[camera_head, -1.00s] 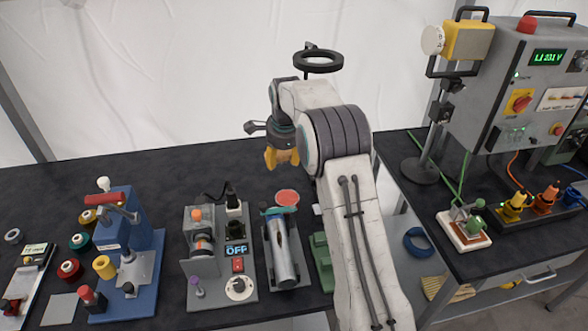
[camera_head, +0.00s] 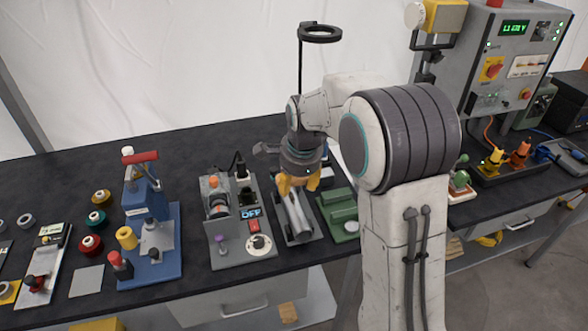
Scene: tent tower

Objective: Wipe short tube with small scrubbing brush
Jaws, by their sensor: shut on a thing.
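The short tube (camera_head: 299,214) is a shiny silver cylinder. It lies lengthwise on a dark grey holder (camera_head: 281,228) on the black bench. My gripper (camera_head: 298,187), with yellow fingers, points down over the far end of the tube and hides that end. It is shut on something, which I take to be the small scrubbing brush. The brush is hidden by the fingers, so I cannot tell whether it touches the tube.
Left of the tube stands a grey panel (camera_head: 240,247) with an OFF display, then a blue press (camera_head: 167,255) and several coloured spools. A green block (camera_head: 341,213) sits close on the right. A black ring stand (camera_head: 320,34) rises behind. Bare bench lies at the back left.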

